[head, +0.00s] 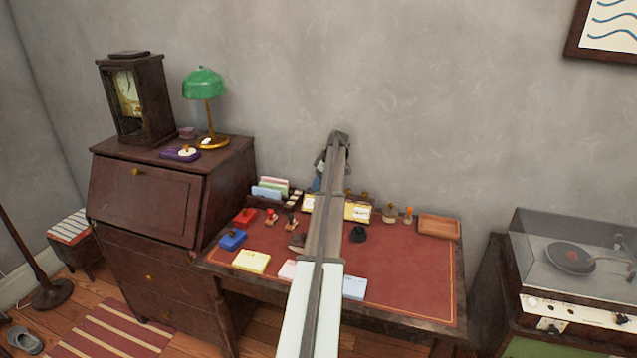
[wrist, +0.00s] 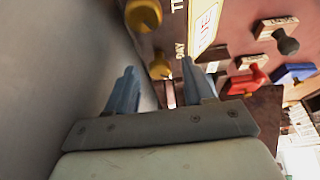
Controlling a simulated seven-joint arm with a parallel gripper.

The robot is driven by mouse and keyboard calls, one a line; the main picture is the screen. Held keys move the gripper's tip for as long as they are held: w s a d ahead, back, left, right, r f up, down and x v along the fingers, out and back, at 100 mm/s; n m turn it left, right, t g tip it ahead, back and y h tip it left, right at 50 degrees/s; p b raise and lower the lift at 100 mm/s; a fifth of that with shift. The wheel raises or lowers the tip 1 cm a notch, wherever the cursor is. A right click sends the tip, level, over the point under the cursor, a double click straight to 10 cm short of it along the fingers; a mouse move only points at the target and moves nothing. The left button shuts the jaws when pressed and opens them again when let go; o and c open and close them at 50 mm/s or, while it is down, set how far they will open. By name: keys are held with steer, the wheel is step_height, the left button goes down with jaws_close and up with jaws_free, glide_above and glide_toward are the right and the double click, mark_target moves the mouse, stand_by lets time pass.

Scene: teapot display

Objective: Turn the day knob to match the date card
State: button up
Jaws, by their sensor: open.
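My gripper (wrist: 160,82) shows in the wrist view with its two blue-grey fingers spread apart. A round gold knob (wrist: 160,67) lies between the fingertips in the picture, beside printed letters that look like DAY. I cannot tell whether the fingers touch it. A second gold knob (wrist: 143,14) is above it, nearer the picture's top edge. A pale card with a yellow border (wrist: 205,25) is right of the knobs, cut off by the top edge; its word is not clearly legible. In the head view my gripper (head: 319,176) is at the back of the desk, mostly behind my arm.
The red-topped desk (head: 405,275) holds several stamps, a red ink pad (head: 245,216), a blue ink pad (head: 233,239) and paper pads. A card rack (head: 270,190) stands at its back left. The grey wall (wrist: 45,60) is close to my gripper's left side.

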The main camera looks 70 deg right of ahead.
steer(key=shift+c, duration=0.2)
jaws_close()
stand_by(0.3)
